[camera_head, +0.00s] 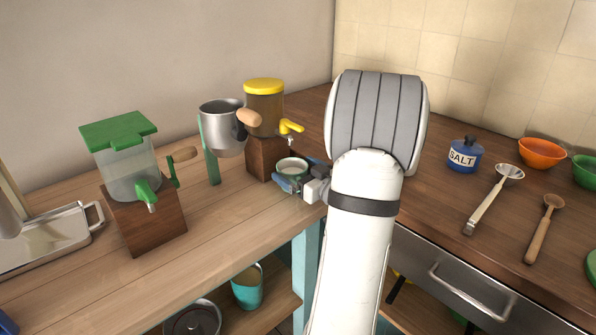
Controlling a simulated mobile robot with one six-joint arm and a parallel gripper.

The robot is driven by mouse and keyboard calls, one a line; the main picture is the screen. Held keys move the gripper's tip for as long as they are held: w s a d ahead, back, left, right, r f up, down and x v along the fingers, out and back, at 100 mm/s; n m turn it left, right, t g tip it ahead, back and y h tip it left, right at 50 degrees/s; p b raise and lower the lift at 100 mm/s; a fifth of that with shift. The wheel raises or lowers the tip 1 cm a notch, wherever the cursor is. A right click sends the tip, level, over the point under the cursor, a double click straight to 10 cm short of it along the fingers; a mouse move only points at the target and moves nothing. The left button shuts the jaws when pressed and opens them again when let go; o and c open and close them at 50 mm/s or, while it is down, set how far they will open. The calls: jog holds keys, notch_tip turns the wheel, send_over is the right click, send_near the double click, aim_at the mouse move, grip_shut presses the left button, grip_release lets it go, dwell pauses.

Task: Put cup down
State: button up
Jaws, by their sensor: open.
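A small pale cup (292,167) stands upright on the wooden counter, just below the tap of the yellow-lidded dispenser (265,110). It seems to have something whitish inside. My gripper (292,186) is at the cup, with its fingers low on either side of it. The fingers are open. Whether they touch the cup cannot be told. My white arm reaches in from the lower right and hides part of the counter behind it.
Counter left of the cup is clear.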

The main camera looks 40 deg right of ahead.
jog(key=s, duration=0.7)
jog(key=shift+s+d, duration=0.3)
jog(key=shift+s, duration=0.1)
grip_shut()
dwell(1.1)
jog(key=shift+s, duration=0.15)
jog(key=s, duration=1.1)
jog(key=shift+s+d+p, duration=0.3)
jog(key=shift+s+d, duration=0.05)
jog(key=shift+d, duration=0.1)
dwell(0.5)
dwell(0.5)
